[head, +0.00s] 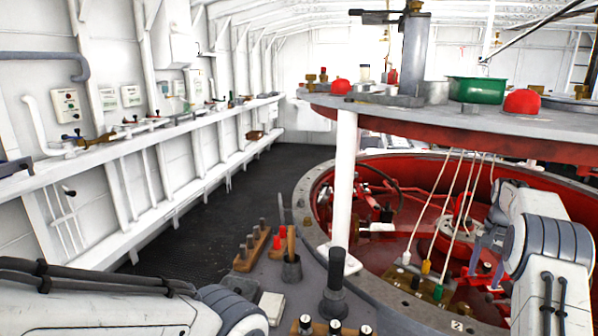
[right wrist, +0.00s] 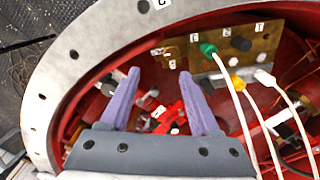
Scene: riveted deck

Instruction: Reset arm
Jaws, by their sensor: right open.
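My right gripper (head: 474,262) is at the right of the head view, over the red-lined round well (head: 352,176). Its purple fingers point down. In the right wrist view the right gripper (right wrist: 160,76) has its two fingers well apart, with nothing between them. Below it is a brass panel (right wrist: 262,50) with a green plug (right wrist: 207,48), a yellow plug (right wrist: 237,84) and a white plug (right wrist: 264,77) on white cords. The fingers look apart from the plugs. My left arm (head: 90,312) enters at the lower left; its gripper is out of view.
A raised grey table (head: 480,121) with a red edge stands above the well on a white post (head: 344,180). It holds a green bowl (head: 476,90) and red domes. A near console (head: 300,290) carries levers and small items. The dark floor (head: 215,205) at left is clear.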

